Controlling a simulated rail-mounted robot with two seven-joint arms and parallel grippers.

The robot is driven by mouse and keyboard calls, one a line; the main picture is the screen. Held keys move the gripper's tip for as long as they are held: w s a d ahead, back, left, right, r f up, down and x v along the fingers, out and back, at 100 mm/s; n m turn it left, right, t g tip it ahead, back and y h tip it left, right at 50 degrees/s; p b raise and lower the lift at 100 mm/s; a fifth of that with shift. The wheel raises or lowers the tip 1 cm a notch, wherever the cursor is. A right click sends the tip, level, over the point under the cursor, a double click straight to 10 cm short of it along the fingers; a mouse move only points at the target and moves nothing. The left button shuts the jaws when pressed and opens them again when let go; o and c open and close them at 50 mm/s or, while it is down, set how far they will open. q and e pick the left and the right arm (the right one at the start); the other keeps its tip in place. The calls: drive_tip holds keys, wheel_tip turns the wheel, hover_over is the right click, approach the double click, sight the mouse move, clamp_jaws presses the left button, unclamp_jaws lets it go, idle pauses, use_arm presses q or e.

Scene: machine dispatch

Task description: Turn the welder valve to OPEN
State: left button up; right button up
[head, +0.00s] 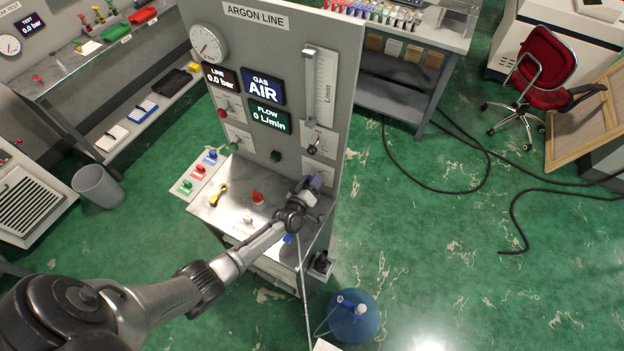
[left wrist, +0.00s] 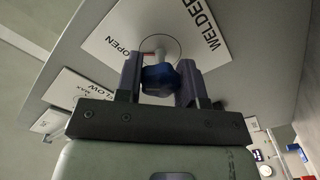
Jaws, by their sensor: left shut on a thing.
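The welder valve has a dark blue lobed knob (left wrist: 160,80) on a pale stem, in front of a white plate (left wrist: 205,32) marked WELDER and OPEN, in the left wrist view. The word OPEN lies to the upper left of the knob. My left gripper (left wrist: 161,72) is shut on the knob, one finger on each side. In the head view my left gripper (head: 314,184) is at the lower right of the ARGON LINE panel (head: 275,55) and hides most of the valve. The knob's exact turn angle is unclear. My right gripper is not in view.
Screens read LINE 0.0 bar, GAS AIR (head: 263,87) and FLOW 0 L/min. A blue cylinder (head: 353,316) stands on the floor. Dark hoses lie at right.

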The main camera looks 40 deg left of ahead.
use_arm(q)
drive_tip(key=shift+m, duration=0.5)
drive_tip(key=o, duration=0.9)
drive_tip(key=v, duration=1.2)
drive_tip(key=shift+v, duration=0.95)
